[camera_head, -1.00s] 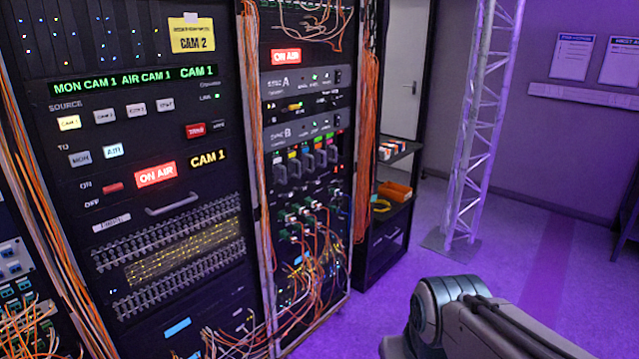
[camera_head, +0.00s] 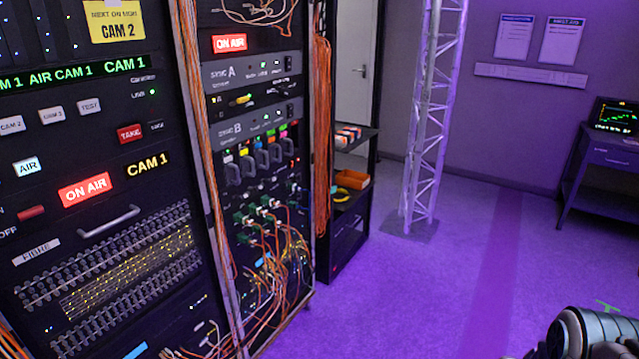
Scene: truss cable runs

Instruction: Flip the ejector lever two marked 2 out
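A row of several grey ejector levers (camera_head: 261,159) with coloured tabs above them sits in the second rack, below the panel marked SYNC B (camera_head: 240,128). The levers are small in the head view, and I cannot read any numbers on them, so I cannot tell which is marked 2. I also cannot tell which way each lever is flipped. My gripper is not in view. Only part of my own arm shows at the bottom right corner, well apart from the levers.
Green connectors with orange cables (camera_head: 258,212) lie just below the levers. A cable bundle (camera_head: 322,135) hangs at the rack's right edge. A dark shelf (camera_head: 345,235) and a truss (camera_head: 428,120) stand further right. The purple floor (camera_head: 400,300) is open in front.

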